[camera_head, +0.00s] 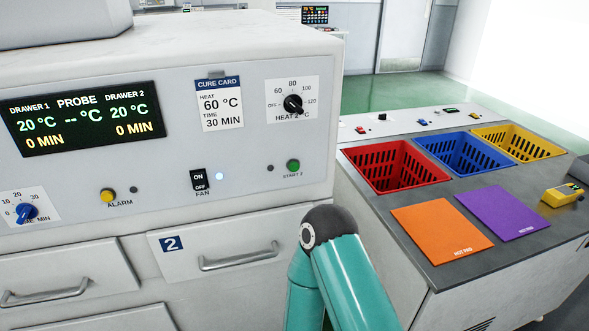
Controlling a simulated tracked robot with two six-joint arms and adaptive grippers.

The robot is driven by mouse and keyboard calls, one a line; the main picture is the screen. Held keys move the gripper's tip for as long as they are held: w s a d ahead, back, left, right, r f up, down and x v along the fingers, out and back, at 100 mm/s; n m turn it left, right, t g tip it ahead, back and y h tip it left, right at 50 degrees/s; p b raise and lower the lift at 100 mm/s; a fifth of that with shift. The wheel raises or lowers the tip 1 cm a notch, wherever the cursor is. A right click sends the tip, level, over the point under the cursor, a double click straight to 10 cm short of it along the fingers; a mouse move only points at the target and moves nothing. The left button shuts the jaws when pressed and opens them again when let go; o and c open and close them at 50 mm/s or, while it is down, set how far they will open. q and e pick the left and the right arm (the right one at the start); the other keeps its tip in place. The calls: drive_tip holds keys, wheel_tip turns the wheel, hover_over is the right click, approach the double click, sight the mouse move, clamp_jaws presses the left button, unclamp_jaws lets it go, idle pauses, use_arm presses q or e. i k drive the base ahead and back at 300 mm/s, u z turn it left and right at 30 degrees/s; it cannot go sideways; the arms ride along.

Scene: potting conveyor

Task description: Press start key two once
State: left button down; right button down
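The green START 2 key (293,165) is on the right part of the white oven's front panel (255,140), under the HEAT 2 dial (293,103). A small dark lamp (270,168) is just left of it. Nothing covers the key. A teal arm link of mine with a dark joint rises from the bottom edge, below and right of the key, apart from it in the picture. Neither of my grippers shows in this view.
The panel also carries a lit display (82,118), a cure card (220,104), a FAN switch (199,181), a yellow ALARM button (107,196) and a blue time dial (27,212). Drawer 2's handle (238,258) juts out below. Red, blue and yellow baskets (395,165) sit right.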

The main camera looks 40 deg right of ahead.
sight(293, 167)
drive_tip(key=k, duration=1.3)
drive_tip(key=z, duration=0.55)
drive_tip(key=i, duration=0.9)
drive_tip(key=z, duration=0.65)
drive_tip(key=i, duration=0.65)
drive_tip(key=u, duration=0.45)
